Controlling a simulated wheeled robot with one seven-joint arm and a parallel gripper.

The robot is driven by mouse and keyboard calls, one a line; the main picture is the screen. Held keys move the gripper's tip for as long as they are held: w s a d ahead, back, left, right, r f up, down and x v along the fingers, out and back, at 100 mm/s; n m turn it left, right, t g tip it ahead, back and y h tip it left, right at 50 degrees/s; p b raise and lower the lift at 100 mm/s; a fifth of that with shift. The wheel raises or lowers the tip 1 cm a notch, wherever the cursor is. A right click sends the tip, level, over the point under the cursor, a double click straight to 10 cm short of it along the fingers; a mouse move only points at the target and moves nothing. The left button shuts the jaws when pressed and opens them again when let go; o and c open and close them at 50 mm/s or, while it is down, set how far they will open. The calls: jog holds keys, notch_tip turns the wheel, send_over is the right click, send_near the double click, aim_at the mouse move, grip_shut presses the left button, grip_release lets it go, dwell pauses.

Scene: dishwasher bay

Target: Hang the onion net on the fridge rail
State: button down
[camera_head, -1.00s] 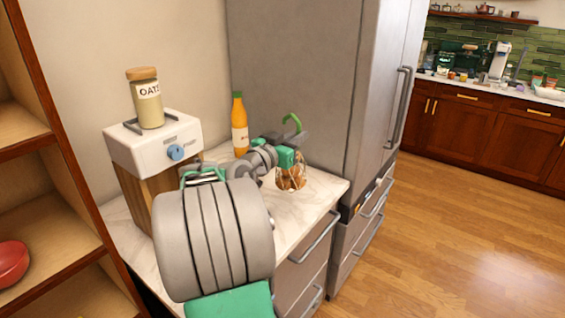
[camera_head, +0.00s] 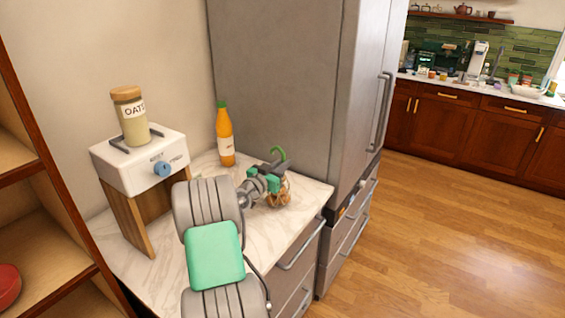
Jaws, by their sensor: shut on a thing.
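The onion net (camera_head: 285,194) is a small see-through net with brown onions inside. A curved green hook (camera_head: 279,156) sticks up above it. My gripper (camera_head: 272,178), with green finger parts, is shut on it near the top of the net. The gripper partly hides the net. The net is over the right part of the marble counter, and I cannot tell whether it touches the top. The grey fridge (camera_head: 285,80) stands behind it. A long upright handle (camera_head: 384,110) is on its front. I cannot make out a separate hanging rail.
An orange bottle (camera_head: 225,137) stands behind my gripper. An oats jar (camera_head: 131,118) sits on a white-topped dispenser (camera_head: 140,168) with a blue knob at the left. A wooden shelf (camera_head: 45,240) borders the left. Wood floor (camera_head: 450,220) is clear at the right.

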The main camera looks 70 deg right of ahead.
jog(key=shift+r, duration=0.15)
jog(key=shift+b, duration=0.35)
jog(key=c, duration=1.5)
grip_release()
